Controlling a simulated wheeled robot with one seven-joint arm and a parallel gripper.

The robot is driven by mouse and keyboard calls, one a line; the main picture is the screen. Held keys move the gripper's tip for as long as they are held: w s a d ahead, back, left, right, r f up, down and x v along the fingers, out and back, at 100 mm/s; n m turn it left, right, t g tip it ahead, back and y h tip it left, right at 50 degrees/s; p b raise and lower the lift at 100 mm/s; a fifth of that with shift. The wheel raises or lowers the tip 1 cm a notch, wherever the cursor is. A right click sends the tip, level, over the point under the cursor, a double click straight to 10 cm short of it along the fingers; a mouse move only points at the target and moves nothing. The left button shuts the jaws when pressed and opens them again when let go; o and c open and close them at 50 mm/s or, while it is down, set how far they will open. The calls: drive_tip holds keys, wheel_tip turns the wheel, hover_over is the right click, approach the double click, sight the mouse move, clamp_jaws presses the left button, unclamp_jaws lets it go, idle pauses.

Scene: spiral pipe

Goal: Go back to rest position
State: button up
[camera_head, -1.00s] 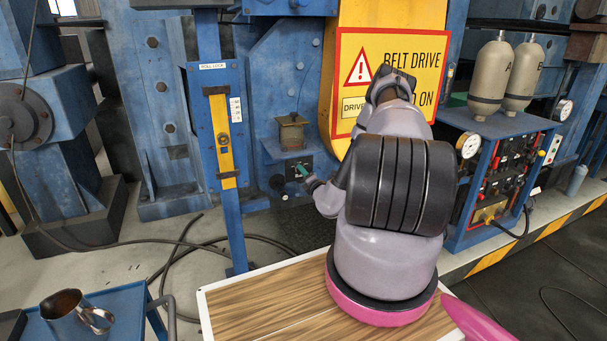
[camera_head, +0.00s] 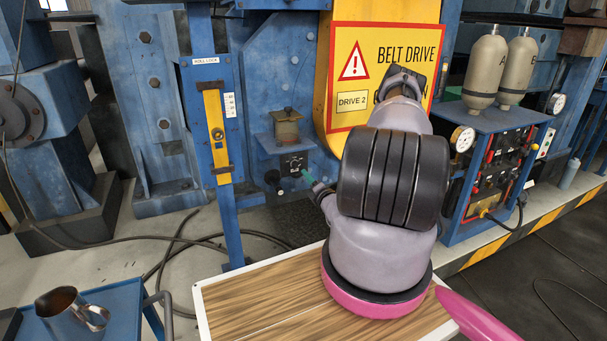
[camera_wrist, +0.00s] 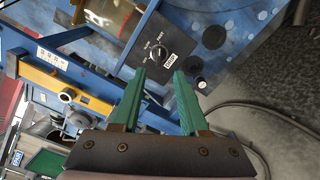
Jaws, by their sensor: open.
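My gripper (camera_wrist: 154,98) has two green fingers, spread apart with nothing between them. In the wrist view a black control box (camera_wrist: 162,55) with a rotary knob lies just beyond the fingertips, apart from them. In the head view my gripper (camera_head: 308,178) shows only as a small green tip at the left of my arm, to the right of the same control box (camera_head: 293,164). The rest of the gripper is hidden behind my arm.
A blue post (camera_head: 228,225) with a yellow lever plate stands left of the gripper. A yellow belt drive guard (camera_head: 378,68) is behind my arm. A blue panel stand (camera_head: 497,165) with two grey bottles stands right. A metal jug (camera_head: 72,310) sits on a blue cart at lower left.

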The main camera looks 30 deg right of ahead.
drive_tip(key=shift+s, duration=0.75)
